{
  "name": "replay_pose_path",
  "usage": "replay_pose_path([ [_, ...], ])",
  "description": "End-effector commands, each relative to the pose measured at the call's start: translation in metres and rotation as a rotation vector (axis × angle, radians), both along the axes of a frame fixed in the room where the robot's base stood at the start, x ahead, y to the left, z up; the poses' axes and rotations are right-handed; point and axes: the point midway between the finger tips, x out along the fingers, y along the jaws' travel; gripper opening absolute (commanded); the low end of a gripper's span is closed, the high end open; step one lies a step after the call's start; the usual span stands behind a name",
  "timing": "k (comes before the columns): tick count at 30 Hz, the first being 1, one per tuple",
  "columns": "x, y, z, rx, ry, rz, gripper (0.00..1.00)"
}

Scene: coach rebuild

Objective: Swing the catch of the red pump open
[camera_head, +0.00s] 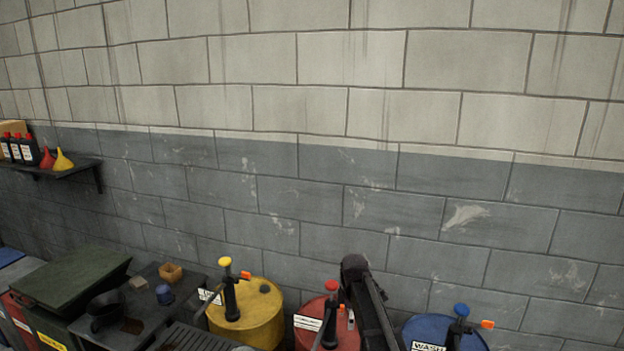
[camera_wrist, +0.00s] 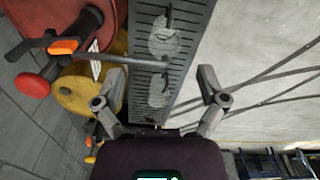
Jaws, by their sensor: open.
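The red pump (camera_head: 331,312) has a red knob and stands on a red drum (camera_head: 312,309), partly behind my dark arm. In the wrist view the red pump's knob (camera_wrist: 32,85) is at the left, with its orange catch (camera_wrist: 63,46) near the top left, over the red drum (camera_wrist: 88,22). A grey rod runs right from the pump. My gripper (camera_wrist: 160,76) is open and empty, its fingers spread over the grating, to the right of the catch and apart from it. In the head view my fingers and the red pump's catch are hidden.
A yellow drum (camera_head: 250,312) with a yellow-knobbed pump stands left, and a blue drum (camera_head: 425,328) with a blue-knobbed pump stands right. Dark grating (camera_wrist: 150,100) lies below my gripper. A block wall (camera_head: 300,190) rises behind the drums. A bench (camera_head: 135,318) holds small items.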

Motion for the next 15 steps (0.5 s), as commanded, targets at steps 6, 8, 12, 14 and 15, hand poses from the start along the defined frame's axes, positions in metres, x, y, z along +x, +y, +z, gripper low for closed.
replay_pose_path([
  [6,-0.014,-0.005,-0.008,0.0,0.0,-0.086,0.91],
  [8,-0.019,-0.007,-0.01,0.0,0.0,-0.121,0.91],
  [12,-0.033,-0.011,-0.017,0.0,0.0,-0.213,0.91],
  [14,-0.04,-0.014,-0.021,0.0,0.0,-0.261,0.91],
  [15,-0.045,-0.015,-0.023,0.001,0.0,-0.297,0.91],
])
